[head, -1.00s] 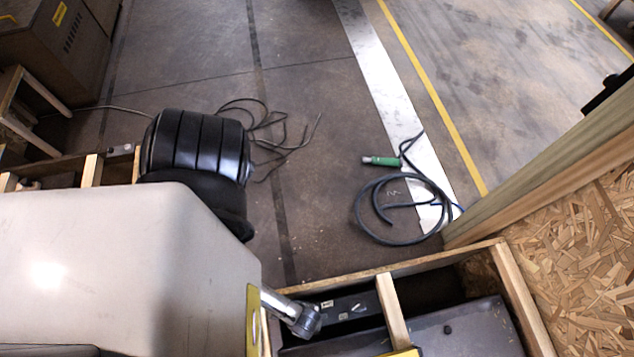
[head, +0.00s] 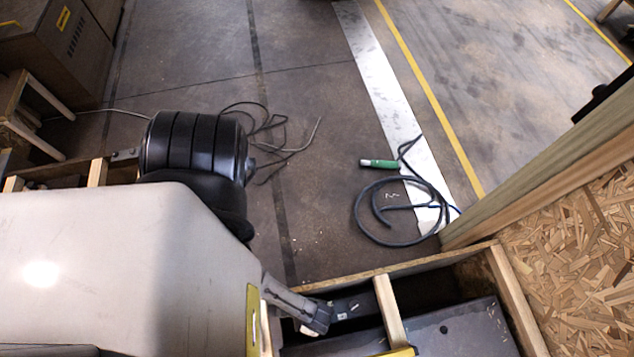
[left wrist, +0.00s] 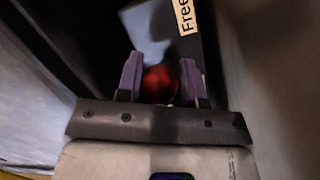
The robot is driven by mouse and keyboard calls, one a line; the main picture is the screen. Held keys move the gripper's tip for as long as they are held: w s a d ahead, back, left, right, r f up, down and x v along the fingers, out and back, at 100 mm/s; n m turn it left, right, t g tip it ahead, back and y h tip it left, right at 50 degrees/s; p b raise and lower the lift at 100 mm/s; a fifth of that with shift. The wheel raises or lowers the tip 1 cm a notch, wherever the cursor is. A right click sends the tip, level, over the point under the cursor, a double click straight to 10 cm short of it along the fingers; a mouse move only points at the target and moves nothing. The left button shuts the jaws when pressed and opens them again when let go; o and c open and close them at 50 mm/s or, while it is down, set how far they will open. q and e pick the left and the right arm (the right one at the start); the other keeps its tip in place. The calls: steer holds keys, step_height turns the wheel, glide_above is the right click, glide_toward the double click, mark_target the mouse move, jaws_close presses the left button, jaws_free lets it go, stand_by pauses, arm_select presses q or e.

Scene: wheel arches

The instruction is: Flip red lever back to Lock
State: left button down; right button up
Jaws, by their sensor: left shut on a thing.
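In the left wrist view, the red round knob of the lever (left wrist: 160,85) sits between the two purple fingers of my left gripper (left wrist: 162,64). The fingers are shut on it from both sides. A pale label reading "Free" (left wrist: 186,17) is beyond the fingers, up and to the right. No "Lock" label shows, and the lever's stem cannot be made out. In the head view, the red knob and my left fingertips cannot be seen. My right gripper is in neither view.
A wooden frame (head: 390,308) with dark panels stands at the bottom of the head view, with a chipboard wall (head: 575,260) to its right. A green-handled tool (head: 380,163) and coiled cable (head: 362,222) lie on the floor beyond.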

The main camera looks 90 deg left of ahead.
arm_select(q)
steer(key=shift+w+r+g+p, duration=0.2)
steer(key=shift+w+g+p, duration=0.4)
steer(key=shift+g, duration=0.6)
steer(key=shift+w+a+f+g+h, duration=0.15)
steer(key=shift+w+g+h, duration=0.3)
steer(key=shift+g, duration=0.75)
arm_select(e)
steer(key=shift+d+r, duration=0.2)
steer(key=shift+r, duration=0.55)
arm_select(q)
steer(key=shift+w, duration=0.15)
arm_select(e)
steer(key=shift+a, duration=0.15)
